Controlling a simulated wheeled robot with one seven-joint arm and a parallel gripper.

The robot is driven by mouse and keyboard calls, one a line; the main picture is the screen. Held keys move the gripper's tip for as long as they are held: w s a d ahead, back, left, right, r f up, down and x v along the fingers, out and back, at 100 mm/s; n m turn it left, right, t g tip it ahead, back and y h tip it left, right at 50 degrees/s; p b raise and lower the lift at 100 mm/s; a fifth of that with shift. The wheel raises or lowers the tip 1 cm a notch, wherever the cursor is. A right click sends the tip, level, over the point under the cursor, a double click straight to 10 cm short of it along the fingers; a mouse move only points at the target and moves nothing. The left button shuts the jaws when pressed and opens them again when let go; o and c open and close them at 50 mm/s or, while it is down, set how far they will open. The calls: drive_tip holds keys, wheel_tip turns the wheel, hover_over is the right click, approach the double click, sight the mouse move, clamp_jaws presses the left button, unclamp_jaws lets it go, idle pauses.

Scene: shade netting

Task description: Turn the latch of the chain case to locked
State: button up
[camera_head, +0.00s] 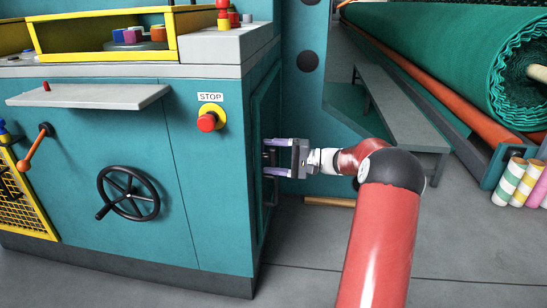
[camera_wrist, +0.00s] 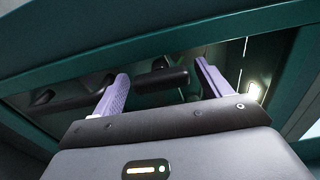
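The chain case seems to be the tall teal panel (camera_head: 263,110) on the right side face of the machine, seen nearly edge-on in the head view. My gripper (camera_head: 267,157) is at this panel, pointing left, with its two purple fingers apart. In the wrist view my gripper (camera_wrist: 161,68) is open. A dark bar with a rounded end (camera_wrist: 172,76), possibly the latch handle, shows between and beyond the fingers. I cannot tell whether either finger touches it. The latch's marks and its exact angle are not readable.
The teal machine front carries a red stop button (camera_head: 207,122), a black handwheel (camera_head: 128,194) and an orange lever (camera_head: 36,146). A grey bench (camera_head: 400,115) and a large green netting roll (camera_head: 440,50) stand at the right. Floor is clear in front.

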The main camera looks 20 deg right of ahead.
drive_tip(key=v, duration=0.7)
drive_tip(key=shift+s+d, duration=0.25)
drive_tip(key=shift+d, duration=0.1)
idle(0.4)
